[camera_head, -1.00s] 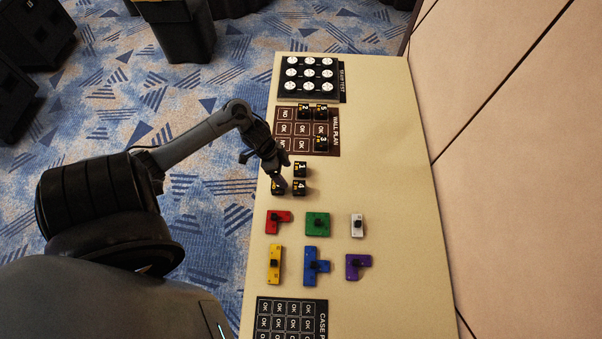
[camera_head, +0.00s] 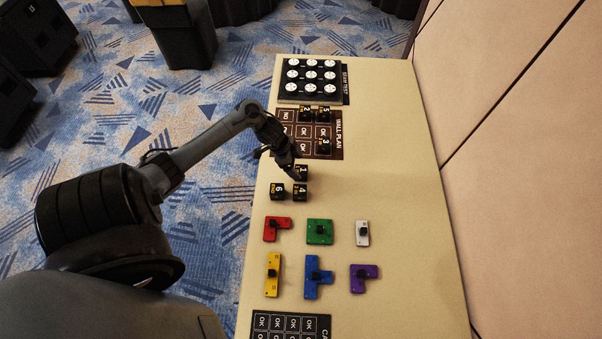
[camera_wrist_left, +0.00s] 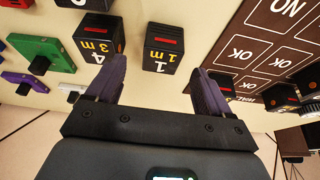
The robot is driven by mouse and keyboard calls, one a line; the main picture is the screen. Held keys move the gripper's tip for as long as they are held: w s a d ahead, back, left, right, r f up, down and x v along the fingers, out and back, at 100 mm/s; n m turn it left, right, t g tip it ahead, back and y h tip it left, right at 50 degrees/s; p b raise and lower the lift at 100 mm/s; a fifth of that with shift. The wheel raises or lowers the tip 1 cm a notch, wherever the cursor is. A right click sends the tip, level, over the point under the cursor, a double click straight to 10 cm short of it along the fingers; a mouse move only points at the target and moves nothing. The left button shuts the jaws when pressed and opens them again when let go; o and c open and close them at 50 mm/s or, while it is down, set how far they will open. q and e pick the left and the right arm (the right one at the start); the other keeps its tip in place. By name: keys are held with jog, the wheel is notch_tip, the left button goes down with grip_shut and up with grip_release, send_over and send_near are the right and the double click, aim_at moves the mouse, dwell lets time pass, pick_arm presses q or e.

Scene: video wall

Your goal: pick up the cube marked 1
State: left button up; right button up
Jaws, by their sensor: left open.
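The cube marked 1 (camera_head: 301,172) is black with a pale number and stands on the table. In the left wrist view the cube marked 1 (camera_wrist_left: 162,48) shows ahead of and between my open fingers, apart from them. My left gripper (camera_head: 296,173) is at that cube in the head view, partly covering its left side; the left wrist view shows its two fingers (camera_wrist_left: 160,85) spread and empty. The cube marked 4 (camera_head: 300,191) stands just below it in the head view, and the cube marked 6 (camera_head: 277,191) stands to the left of that. My right gripper is not in view.
The brown wall plan board (camera_head: 332,153) with cubes 2, 5 and 3 lies above in the head view. Coloured knobbed pieces, such as the green one (camera_head: 319,240), lie below. The table (camera_head: 400,200) is clear to the right.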

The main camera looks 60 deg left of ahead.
aim_at(301, 170)
pick_arm(q)
jog(key=shift+b+x, duration=0.65)
jog(key=shift+x, duration=1.7)
jog(key=c, duration=1.1)
jog(key=shift+r, duration=0.1)
